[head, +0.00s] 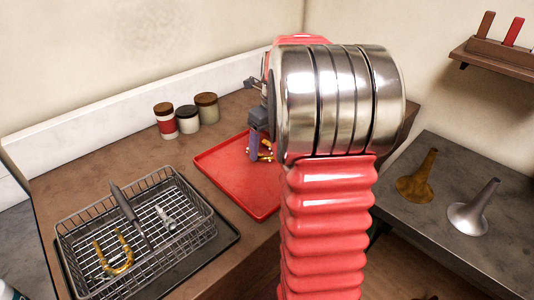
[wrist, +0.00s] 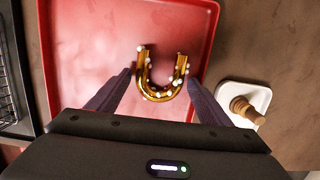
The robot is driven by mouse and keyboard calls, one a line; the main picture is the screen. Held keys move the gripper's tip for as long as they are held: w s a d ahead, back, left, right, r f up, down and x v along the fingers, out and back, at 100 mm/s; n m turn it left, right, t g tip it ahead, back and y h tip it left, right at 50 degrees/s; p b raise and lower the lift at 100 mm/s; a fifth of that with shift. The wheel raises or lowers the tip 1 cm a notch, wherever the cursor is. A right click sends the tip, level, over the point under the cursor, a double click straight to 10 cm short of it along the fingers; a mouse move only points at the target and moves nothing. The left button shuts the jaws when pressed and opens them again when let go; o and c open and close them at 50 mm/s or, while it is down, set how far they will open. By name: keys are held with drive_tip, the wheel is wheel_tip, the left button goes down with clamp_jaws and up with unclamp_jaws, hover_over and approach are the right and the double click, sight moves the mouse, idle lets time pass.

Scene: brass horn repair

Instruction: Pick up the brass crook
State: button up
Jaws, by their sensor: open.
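A U-shaped brass crook dotted with small white spots lies on the red tray (wrist: 85,60), as the wrist view shows; call it the crook (wrist: 142,66). My gripper (wrist: 160,78) is open, with one dark finger on each side of the crook and a small gap to it. In the head view my gripper (head: 259,150) is over the red tray (head: 225,176), and my arm hides much of it. A bit of the crook shows beside the fingers there. Another brass U-shaped piece (head: 128,259) lies in the wire basket (head: 70,244).
A white dish (wrist: 228,92) with a wooden-knobbed object stands right of the tray in the wrist view. Several lidded jars (head: 188,120) stand behind the tray. A brass bell (head: 415,186) and a silver bell (head: 472,217) are on the grey table (head: 440,160).

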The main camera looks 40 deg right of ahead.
drive_tip(key=shift+f, duration=0.35)
drive_tip(key=shift+c, duration=0.3)
drive_tip(key=c, duration=0.8)
